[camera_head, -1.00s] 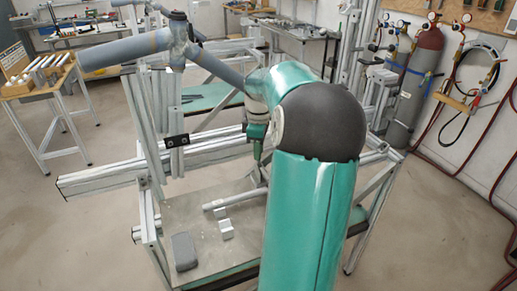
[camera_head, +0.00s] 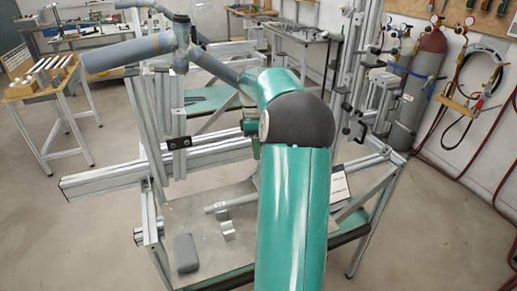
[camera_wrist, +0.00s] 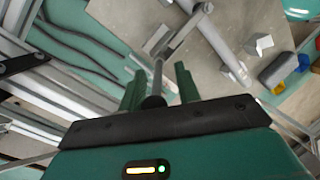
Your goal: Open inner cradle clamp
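In the wrist view my gripper (camera_wrist: 159,72) has two green fingers spread apart. A clamp lever with a dark round knob (camera_wrist: 153,102) and a thin metal stem (camera_wrist: 158,76) lies between them. The knob is close to the palm, and a gap shows beside the right finger. The stem runs up toward a metal clamp bracket (camera_wrist: 181,35) above the base plate. In the head view my arm hides the gripper's fingers and the clamp.
Aluminium rails (camera_head: 110,181) and a blue-grey frame tube (camera_head: 125,53) stand left of my arm. A white sign (camera_head: 339,182) is at right.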

